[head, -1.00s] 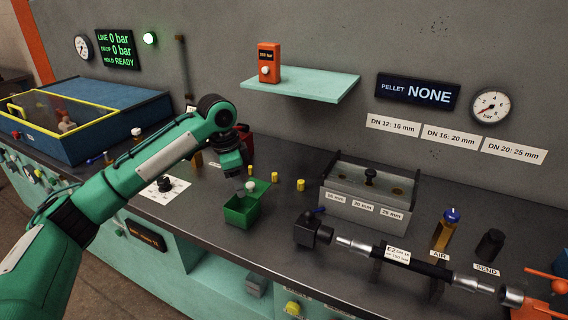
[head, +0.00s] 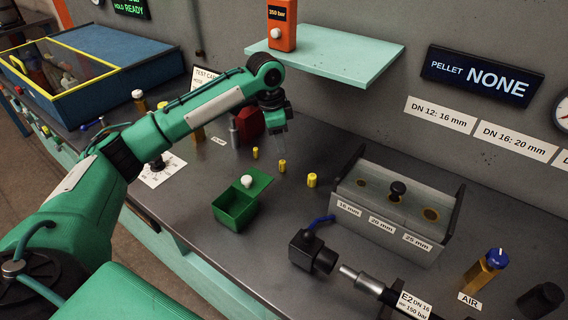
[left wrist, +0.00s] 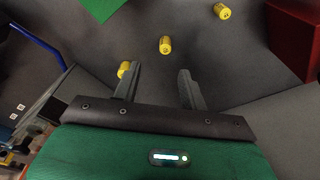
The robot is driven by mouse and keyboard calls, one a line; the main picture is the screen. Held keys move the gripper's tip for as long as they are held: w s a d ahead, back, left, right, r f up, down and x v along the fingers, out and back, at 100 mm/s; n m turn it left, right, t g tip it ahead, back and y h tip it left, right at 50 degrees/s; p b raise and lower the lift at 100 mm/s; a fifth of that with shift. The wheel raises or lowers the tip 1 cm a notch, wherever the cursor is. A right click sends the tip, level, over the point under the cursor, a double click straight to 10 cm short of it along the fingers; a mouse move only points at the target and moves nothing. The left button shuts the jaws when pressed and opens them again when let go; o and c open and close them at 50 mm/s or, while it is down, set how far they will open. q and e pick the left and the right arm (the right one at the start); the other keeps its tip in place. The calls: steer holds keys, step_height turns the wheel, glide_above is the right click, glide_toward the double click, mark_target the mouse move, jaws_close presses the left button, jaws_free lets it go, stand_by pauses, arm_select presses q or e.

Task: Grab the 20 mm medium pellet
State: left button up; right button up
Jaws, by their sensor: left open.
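Three yellow pellets stand in a row on the dark bench. The middle-sized one, the medium pellet (head: 282,166), is between the smaller pellet (head: 255,153) and the larger pellet (head: 312,180). My left gripper (head: 280,128) is open and empty, pointing down above and behind the row. In the left wrist view the medium pellet (left wrist: 165,45) lies beyond the gap between the open fingertips (left wrist: 160,70). The larger pellet (left wrist: 123,69) is partly hidden by the left finger, and the smaller pellet (left wrist: 222,11) is at the top. My right gripper is out of view.
A green open box (head: 236,208) with its lid stands in front of the pellets. A grey holder (head: 385,232) with labelled holes is to the right. A teal shelf (head: 345,55) hangs above.

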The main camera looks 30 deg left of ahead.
arm_select(q)
glide_above(282, 161)
steer(key=f, duration=0.4)
steer(key=shift+s+d+f, duration=0.15)
steer(key=shift+s+f, duration=0.05)
steer(key=shift+s, duration=0.2)
steer(key=f, duration=0.5)
steer(key=shift+w+f+p, duration=0.1)
steer(key=shift+w+p, duration=0.3)
jaws_close()
